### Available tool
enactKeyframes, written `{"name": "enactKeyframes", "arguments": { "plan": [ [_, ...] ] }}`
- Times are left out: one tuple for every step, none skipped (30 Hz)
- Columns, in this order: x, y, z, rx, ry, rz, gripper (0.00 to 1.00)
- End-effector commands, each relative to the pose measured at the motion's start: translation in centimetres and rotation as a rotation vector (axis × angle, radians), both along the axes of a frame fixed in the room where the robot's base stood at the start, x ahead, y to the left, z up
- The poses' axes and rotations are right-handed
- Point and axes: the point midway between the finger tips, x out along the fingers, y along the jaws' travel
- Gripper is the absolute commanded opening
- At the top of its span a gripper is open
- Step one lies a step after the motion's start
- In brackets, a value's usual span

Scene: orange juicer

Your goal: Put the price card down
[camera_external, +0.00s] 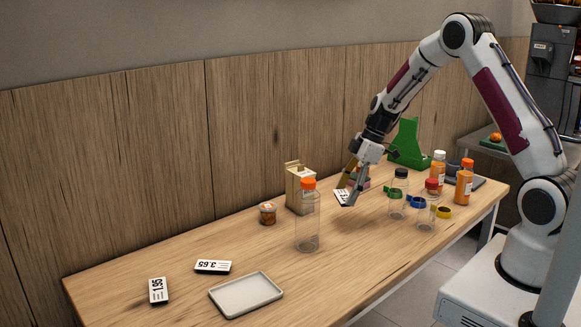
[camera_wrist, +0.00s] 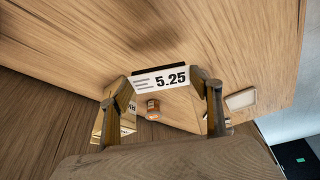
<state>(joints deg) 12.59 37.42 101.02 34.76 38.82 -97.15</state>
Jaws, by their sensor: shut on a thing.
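My gripper (camera_external: 349,188) is shut on a white price card (camera_external: 342,197) and holds it above the table, to the right of the carton. In the wrist view the price card (camera_wrist: 160,79) reads 5.25 and lies between the two fingertips of my gripper (camera_wrist: 163,82). Two other price cards lie on the table at the front left: one reads 3.65 (camera_external: 213,267) and one reads 1.95 (camera_external: 158,291). The card in my gripper is tilted and appears clear of the table.
A carton (camera_external: 300,190), a clear bottle with an orange cap (camera_external: 308,225) and a small jar (camera_external: 267,214) stand left of my gripper. Several bottles and coloured lids crowd the right. A white tray (camera_external: 246,294) lies at the front. The middle of the wooden table (camera_external: 350,265) is bare.

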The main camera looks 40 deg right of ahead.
Motion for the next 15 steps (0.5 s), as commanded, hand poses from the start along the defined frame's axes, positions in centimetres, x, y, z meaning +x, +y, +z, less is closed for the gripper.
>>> {"name": "enactKeyframes", "arguments": {
  "plan": [
    [0.1,-0.1,-0.1,0.0,0.0,-0.052,0.42],
    [0.1,-0.2,-0.1,0.0,-0.001,-0.086,0.42],
    [0.3,-0.3,-0.2,0.0,-0.001,-0.128,0.42],
    [0.4,-0.4,-0.2,0.0,-0.001,-0.16,0.42],
    [0.4,-0.4,-0.3,0.0,0.0,-0.191,0.42],
    [0.6,-0.5,-0.4,0.0,-0.001,-0.23,0.42],
    [0.6,-0.5,-0.4,0.001,0.0,-0.259,0.42],
    [0.8,-0.6,-0.5,0.001,-0.001,-0.286,0.42],
    [0.9,-0.6,-0.5,0.001,-0.001,-0.32,0.42],
    [0.9,-0.6,-0.5,0.0,0.0,-0.344,0.42],
    [1.0,-0.6,-0.6,0.0,0.0,-0.367,0.42],
    [1.1,-0.6,-0.6,0.0,0.0,-0.398,0.42],
    [1.3,-0.6,-0.6,0.0,-0.001,-0.418,0.42],
    [1.3,-0.6,-0.6,0.0,-0.001,-0.437,0.42],
    [1.5,-0.6,-0.6,0.0,-0.001,-0.464,0.42]
  ]
}}
